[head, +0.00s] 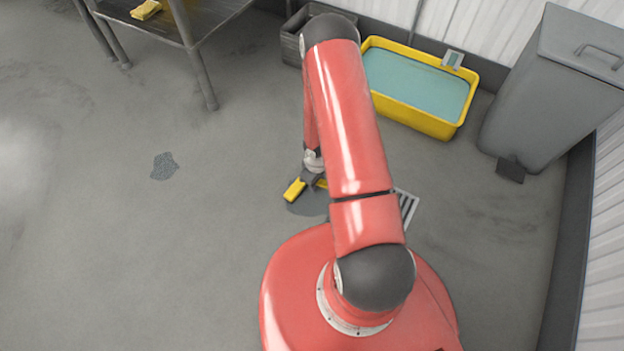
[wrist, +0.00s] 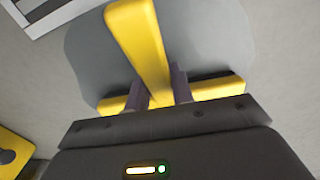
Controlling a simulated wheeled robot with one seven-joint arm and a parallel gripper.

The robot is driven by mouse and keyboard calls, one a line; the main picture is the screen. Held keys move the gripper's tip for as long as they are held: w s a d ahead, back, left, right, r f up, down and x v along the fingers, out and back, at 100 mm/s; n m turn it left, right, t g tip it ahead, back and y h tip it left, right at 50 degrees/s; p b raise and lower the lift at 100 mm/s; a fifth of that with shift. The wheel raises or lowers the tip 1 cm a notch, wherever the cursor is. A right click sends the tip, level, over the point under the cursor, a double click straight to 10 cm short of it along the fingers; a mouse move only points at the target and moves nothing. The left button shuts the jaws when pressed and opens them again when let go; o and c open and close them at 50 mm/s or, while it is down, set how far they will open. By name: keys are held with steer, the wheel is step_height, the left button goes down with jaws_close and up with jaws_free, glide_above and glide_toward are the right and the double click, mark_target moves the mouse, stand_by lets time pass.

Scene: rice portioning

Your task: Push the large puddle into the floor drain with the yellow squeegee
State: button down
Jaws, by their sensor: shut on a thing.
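The yellow squeegee (head: 294,190) is held low at the floor by my gripper (head: 312,176), partly hidden by my arm in the head view. In the wrist view my gripper (wrist: 158,90) is shut on the squeegee (wrist: 140,45), whose yellow bar runs crosswise behind the fingers. The large puddle (head: 306,207) is a dark grey patch under and beside the squeegee; it also shows in the wrist view (wrist: 215,40) on both sides of the handle. The floor drain (head: 407,206) is a pale slotted grate to the right, partly behind my arm; its corner shows in the wrist view (wrist: 62,12).
A small dark puddle (head: 164,167) lies on the floor to the left. A yellow tub (head: 420,123) of bluish water and a grey bin (head: 545,95) stand at the back right. A table (head: 200,22) is at the back left. The left floor is open.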

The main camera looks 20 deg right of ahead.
steer(key=shift+s+d, duration=0.35)
steer(key=shift+s, duration=0.05)
steer(key=shift+s+d, duration=0.1)
steer(key=shift+s+d+b, duration=0.6)
steer(key=shift+s+d, duration=0.5)
steer(key=shift+s, duration=0.25)
steer(key=shift+s, duration=0.1)
steer(key=shift+s+d, duration=0.55)
steer(key=shift+s, duration=0.1)
steer(key=shift+s+d, duration=0.6)
steer(key=shift+s, duration=0.15)
steer(key=shift+s+d, duration=1.15)
steer(key=shift+s, duration=0.3)
